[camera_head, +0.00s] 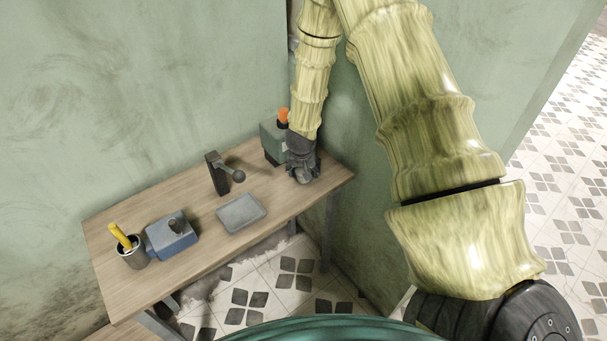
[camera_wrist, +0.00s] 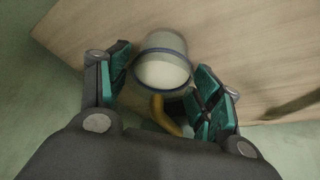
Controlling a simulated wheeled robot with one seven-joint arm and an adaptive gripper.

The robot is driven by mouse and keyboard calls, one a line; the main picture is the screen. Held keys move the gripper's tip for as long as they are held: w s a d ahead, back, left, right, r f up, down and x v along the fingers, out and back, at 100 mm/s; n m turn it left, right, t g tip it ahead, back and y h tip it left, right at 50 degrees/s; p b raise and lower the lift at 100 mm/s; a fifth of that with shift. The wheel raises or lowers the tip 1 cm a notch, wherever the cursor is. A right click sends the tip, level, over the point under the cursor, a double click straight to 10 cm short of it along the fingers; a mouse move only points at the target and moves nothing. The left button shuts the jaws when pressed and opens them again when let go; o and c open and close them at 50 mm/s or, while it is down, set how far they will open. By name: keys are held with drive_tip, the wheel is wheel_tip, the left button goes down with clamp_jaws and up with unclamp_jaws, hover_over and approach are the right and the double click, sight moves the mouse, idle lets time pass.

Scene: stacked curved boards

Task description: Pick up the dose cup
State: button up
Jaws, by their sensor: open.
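A small pale cup with a dark blue band, which I take for the dose cup (camera_wrist: 163,72), stands on the wooden table in the wrist view. It lies between the two teal-padded fingers of my gripper (camera_wrist: 162,68), which is open, with a finger on each side. I see gaps beside the cup and cannot tell of any contact. In the head view my gripper (camera_head: 303,172) is low over the right end of the table (camera_head: 275,178), and I cannot make out the cup there.
A yellow curved piece (camera_wrist: 164,112) shows just below the cup. A green box (camera_head: 270,140) with an orange top (camera_head: 283,116) stands behind my gripper. A dark stand (camera_head: 217,174), grey tray (camera_head: 241,212), blue box (camera_head: 172,239) and holder (camera_head: 133,255) stand to the left.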

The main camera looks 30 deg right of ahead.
drive_tip(key=c, duration=1)
drive_tip(key=shift+o, duration=0.2)
drive_tip(key=shift+r, duration=0.25)
